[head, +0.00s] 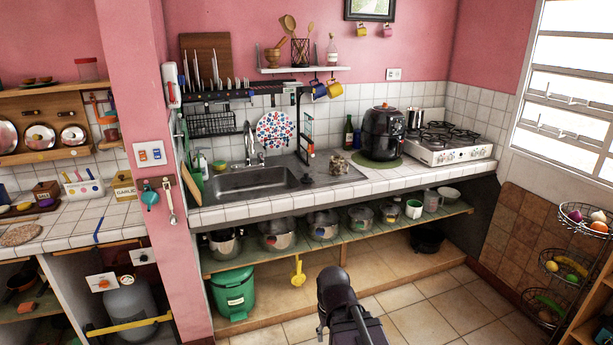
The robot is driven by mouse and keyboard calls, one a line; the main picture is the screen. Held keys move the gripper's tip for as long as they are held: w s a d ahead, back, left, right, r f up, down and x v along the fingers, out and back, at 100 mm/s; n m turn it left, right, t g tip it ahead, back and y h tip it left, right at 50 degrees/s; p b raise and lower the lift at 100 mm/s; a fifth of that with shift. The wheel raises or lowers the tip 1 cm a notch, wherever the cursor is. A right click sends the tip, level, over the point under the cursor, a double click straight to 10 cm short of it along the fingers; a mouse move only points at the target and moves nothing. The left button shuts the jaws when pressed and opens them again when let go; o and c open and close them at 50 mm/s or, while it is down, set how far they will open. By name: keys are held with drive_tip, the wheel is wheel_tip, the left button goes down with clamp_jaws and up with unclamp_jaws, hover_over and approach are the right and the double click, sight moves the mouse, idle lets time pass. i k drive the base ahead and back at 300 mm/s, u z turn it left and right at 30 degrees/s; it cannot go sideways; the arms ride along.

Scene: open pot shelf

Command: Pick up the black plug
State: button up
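A small dark round thing (307,179) lies on the steel drainboard at the right end of the sink basin (250,183). It may be the black plug, but it is too small here to be sure. Part of my dark arm (338,292) rises at the bottom middle, in front of the counter and well short of the sink. The fingers of my gripper do not show, so I see nothing held.
A black air fryer (382,134) and a gas stove (448,144) stand right of the sink. A faucet (249,145) and dish rack (212,124) are behind it. Pots line the shelf (380,236) below. The tiled floor (420,322) ahead is clear.

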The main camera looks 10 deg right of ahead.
sight(305, 179)
drive_tip(key=u, duration=0.05)
drive_tip(key=i, duration=2.2)
drive_tip(key=u, duration=0.2)
